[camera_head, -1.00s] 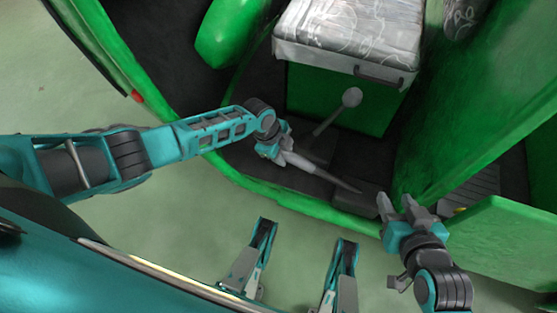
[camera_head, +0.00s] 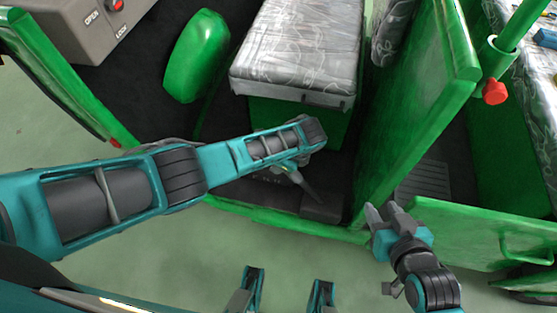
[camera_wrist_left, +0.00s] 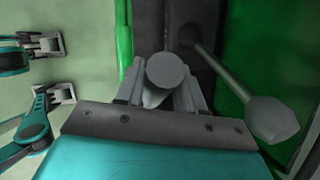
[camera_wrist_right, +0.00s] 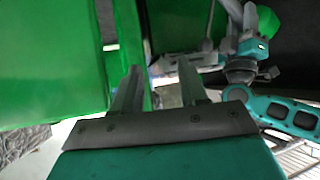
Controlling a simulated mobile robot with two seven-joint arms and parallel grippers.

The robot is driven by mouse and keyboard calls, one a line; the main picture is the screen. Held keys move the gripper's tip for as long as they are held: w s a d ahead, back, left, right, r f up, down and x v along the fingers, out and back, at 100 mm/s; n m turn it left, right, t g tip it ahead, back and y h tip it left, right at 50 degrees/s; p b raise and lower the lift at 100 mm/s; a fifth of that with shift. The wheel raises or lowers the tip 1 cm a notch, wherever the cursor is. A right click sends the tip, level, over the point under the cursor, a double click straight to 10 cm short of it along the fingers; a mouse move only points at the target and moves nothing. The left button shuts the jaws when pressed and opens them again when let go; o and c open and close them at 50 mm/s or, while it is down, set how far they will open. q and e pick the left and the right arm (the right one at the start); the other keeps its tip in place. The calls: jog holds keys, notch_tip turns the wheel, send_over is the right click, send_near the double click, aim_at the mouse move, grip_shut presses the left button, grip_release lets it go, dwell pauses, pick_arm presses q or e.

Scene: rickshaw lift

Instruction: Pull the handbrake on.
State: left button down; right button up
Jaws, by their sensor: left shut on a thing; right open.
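The handbrake is a grey lever (camera_head: 307,188) that rises at a slant from a dark base (camera_head: 322,207) on the cab floor. My left gripper (camera_head: 287,169) is shut on its upper end. In the left wrist view the round grey end of the handbrake (camera_wrist_left: 167,72) sits between the fingers. My left forearm hides part of the floor in the head view. My right gripper (camera_head: 381,210) is open and empty, beside the green panel edge. In the right wrist view its fingers (camera_wrist_right: 160,70) are apart with nothing between them.
A second lever with a grey knob (camera_wrist_left: 272,118) stands beside the handbrake. A plastic-covered seat (camera_head: 297,55) on a green box is behind. A tall green partition (camera_head: 415,100) and a green door with a handle (camera_head: 490,232) are at the right.

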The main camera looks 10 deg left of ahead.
pick_arm(q)
jog(key=shift+d+r, duration=0.2)
jog(key=shift+d, duration=0.35)
jog(key=c, duration=0.8)
grip_release()
